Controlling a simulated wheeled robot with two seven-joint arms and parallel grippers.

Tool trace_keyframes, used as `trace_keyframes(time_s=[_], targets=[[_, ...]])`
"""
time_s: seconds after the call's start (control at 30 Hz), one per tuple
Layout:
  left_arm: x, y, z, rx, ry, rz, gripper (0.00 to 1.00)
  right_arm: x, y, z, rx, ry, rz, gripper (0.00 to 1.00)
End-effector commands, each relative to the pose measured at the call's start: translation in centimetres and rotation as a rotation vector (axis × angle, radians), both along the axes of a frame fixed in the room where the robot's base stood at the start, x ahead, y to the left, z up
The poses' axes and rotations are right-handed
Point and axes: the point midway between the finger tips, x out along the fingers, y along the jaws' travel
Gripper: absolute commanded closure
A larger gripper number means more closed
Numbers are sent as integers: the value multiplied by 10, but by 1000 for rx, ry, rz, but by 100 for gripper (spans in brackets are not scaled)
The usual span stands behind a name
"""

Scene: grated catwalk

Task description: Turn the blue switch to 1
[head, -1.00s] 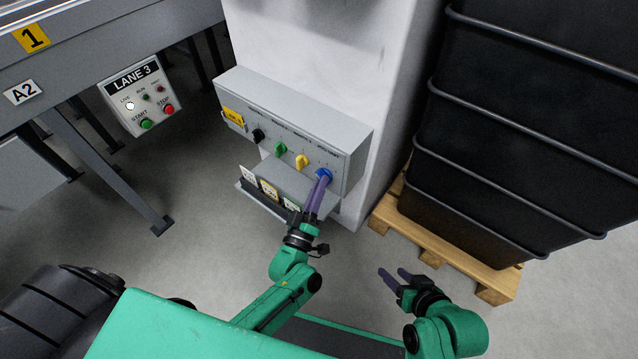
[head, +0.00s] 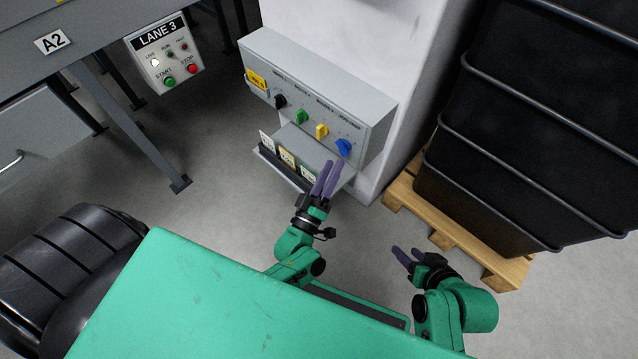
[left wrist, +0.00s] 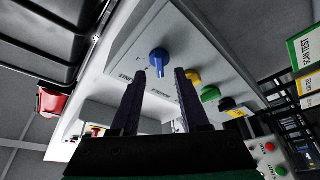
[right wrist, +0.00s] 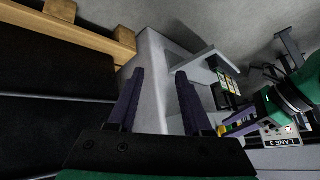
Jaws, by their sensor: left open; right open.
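The blue switch (head: 343,147) is a knob at the right end of a row on a grey control box (head: 375,118). In the left wrist view the blue switch (left wrist: 158,58) shows beyond and between my open fingers, apart from them. Its pointer is turned at an angle; the small marks are too fine to read. My left gripper (head: 328,178) is open and empty, just below and in front of the blue switch. It also shows in the left wrist view (left wrist: 162,98). My right gripper (head: 402,256) is open and empty, low on the right, away from the box.
Black (head: 281,101), green (head: 301,117) and yellow (head: 321,131) knobs sit left of the blue one. A shelf with cards (head: 287,158) juts out below. A wooden pallet (head: 460,232) with black crates (head: 520,170) stands right. A LANE 3 panel (head: 165,55) is at left.

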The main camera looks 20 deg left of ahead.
Motion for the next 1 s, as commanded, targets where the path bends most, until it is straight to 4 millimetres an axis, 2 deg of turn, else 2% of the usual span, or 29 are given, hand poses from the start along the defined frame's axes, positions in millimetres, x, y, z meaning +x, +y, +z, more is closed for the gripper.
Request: trace_keyframes(time_s=[0.03, 0.2, 0.3, 0.4, 0.53, 1.0], targets=[[-15, 1, -4, 1, 6, -2, 55, 0, -3, 4, -10, 12, -1, 50], [-64, 5, -18, 0, 6, -3, 55, -4, -11, 8, -38, 51, -2, 50], [-87, 7, -25, 1, 5, -3, 55, -5, -13, 8, -45, 63, -2, 50], [-100, 8, -28, 0, 3, -2, 55, -5, -13, 9, -48, 66, -3, 50], [-105, 9, -29, -1, 1, -2, 55, -5, -14, 9, -48, 67, -2, 50], [-104, 8, -29, 0, 3, -3, 55, -5, -14, 9, -48, 66, -3, 50]])
